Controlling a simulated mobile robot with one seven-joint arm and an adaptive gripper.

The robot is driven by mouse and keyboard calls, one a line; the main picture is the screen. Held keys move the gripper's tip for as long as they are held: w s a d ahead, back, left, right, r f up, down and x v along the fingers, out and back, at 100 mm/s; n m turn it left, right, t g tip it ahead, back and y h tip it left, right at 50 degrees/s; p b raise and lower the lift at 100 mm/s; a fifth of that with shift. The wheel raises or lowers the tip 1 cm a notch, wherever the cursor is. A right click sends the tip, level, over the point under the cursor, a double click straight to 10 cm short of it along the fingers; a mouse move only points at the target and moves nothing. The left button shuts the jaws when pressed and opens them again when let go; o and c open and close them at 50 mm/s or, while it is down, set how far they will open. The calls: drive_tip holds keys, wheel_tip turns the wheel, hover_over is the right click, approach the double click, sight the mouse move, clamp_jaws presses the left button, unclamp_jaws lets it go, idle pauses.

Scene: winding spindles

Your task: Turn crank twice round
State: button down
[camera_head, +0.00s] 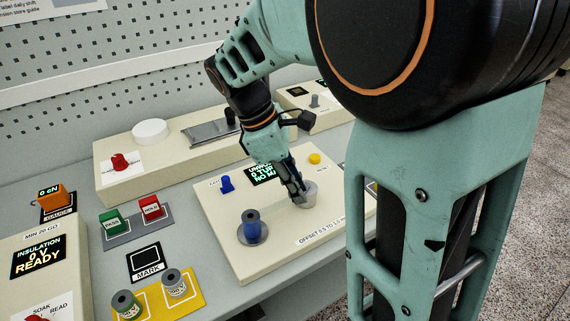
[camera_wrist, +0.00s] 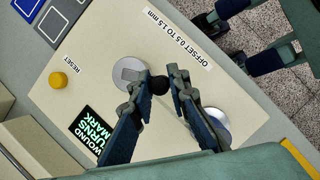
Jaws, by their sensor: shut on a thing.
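The crank is a pale round hub (camera_head: 311,195) on the beige winding unit in the head view. In the wrist view its grey disc (camera_wrist: 127,75) lies left of my fingertips, and its black knob (camera_wrist: 158,86) stands between them. My gripper (camera_head: 299,196) points down at the crank and is shut on the knob; its fingers (camera_wrist: 161,82) flank the knob. The arm hides part of the crank in the head view.
A blue spool (camera_head: 252,231) stands on a round plate left of the crank. A blue switch (camera_head: 227,184) and a yellow reset button (camera_head: 314,158) are on the same unit.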

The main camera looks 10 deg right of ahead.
drive_tip(key=shift+a+p, duration=0.1)
drive_tip(key=shift+p, duration=0.2)
